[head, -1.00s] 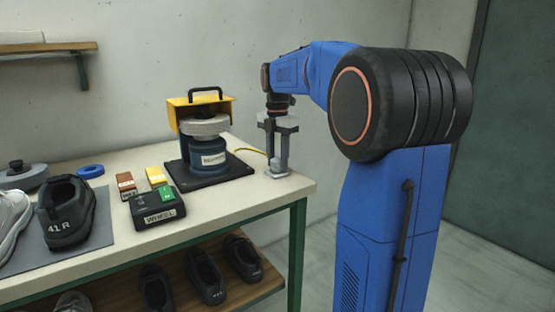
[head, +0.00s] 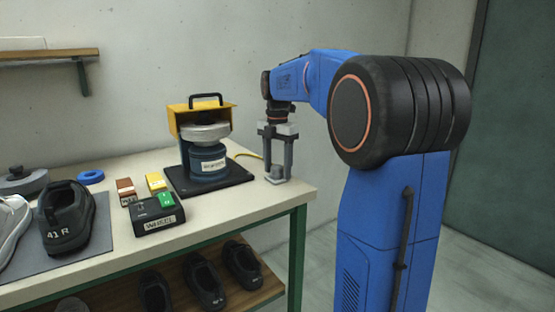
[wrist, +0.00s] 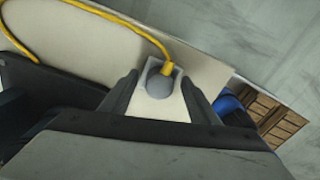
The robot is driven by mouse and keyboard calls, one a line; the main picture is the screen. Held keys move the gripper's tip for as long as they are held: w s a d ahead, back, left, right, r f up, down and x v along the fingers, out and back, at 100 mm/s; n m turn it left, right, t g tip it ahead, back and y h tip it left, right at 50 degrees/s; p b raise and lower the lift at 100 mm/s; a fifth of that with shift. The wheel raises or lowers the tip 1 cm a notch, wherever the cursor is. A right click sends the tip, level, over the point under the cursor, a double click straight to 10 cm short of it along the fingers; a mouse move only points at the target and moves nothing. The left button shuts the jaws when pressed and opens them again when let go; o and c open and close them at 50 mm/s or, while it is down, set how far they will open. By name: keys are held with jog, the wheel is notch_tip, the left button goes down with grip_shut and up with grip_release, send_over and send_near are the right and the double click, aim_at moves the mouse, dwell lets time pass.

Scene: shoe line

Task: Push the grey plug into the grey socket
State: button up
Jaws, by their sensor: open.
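The grey plug (wrist: 160,84) is a rounded body with a yellow cord leaving its far side. It sits at the pale grey socket block (wrist: 160,106), between my fingers in the wrist view. How deep it sits in the socket I cannot tell. In the head view the socket (head: 279,180) is near the table's right corner, with the plug small and partly hidden by a finger. My gripper (head: 277,172) points straight down over it. Its jaws are open, with one finger on each side of the plug and gaps showing in the wrist view.
A blue-grey machine (head: 208,160) with a yellow hood (head: 186,116) stands on a black base just left of my gripper. A black box with a green switch (head: 165,199), small blocks and shoes lie further left. The table's right edge is close by.

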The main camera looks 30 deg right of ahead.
notch_tip(320, 180, up, 17)
jog(key=s+a+f+m+t, duration=0.1)
jog(key=s+a+f+m, duration=0.45)
jog(key=s, duration=0.25)
jog(key=s+a+f+m+t, duration=0.1)
jog(key=s+a+f+m, duration=0.4)
jog(key=s+f, duration=0.15)
jog(key=s+a+f+m+t, duration=0.1)
jog(key=s+a+f+m, duration=0.1)
jog(key=s+f+m, duration=0.3)
jog(key=s+a+f+m+t, duration=0.1)
jog(key=s+a+f+m, duration=0.2)
jog(key=s+f+m, duration=0.3)
jog(key=s+f, duration=0.4)
jog(key=f, duration=0.4)
jog(key=shift+s+a+f+t, duration=0.3)
jog(key=shift+s+f+t, duration=0.1)
jog(key=shift+c, duration=0.2)
